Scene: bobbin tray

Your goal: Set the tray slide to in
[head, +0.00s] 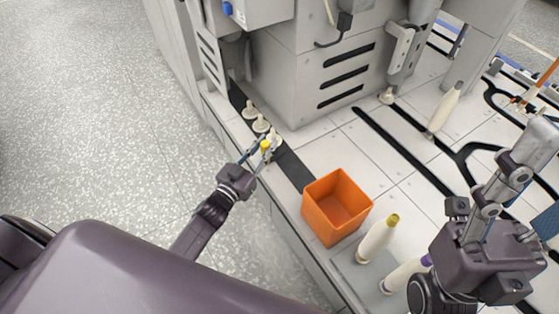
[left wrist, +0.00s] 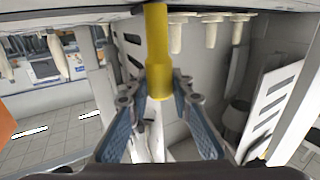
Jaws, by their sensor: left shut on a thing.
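A yellow knob or handle (head: 265,145) shows at the front end of the row of white pegs. In the left wrist view the yellow handle (left wrist: 157,50) is long and stands between my finger pads. My left gripper (head: 256,158) is shut on it; the fingers also show in the left wrist view (left wrist: 157,92). White pegs (head: 261,124) stand in a line along a dark strip (head: 292,168) at the machine's edge; I cannot make out the slide's full outline. My right gripper (head: 515,180) is at the lower right, partly cut off, away from the handle.
An orange bin (head: 336,207) stands on the white deck near its front edge. A vented machine cabinet (head: 325,65) rises behind the pegs. Open floor (head: 90,110) lies at the left.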

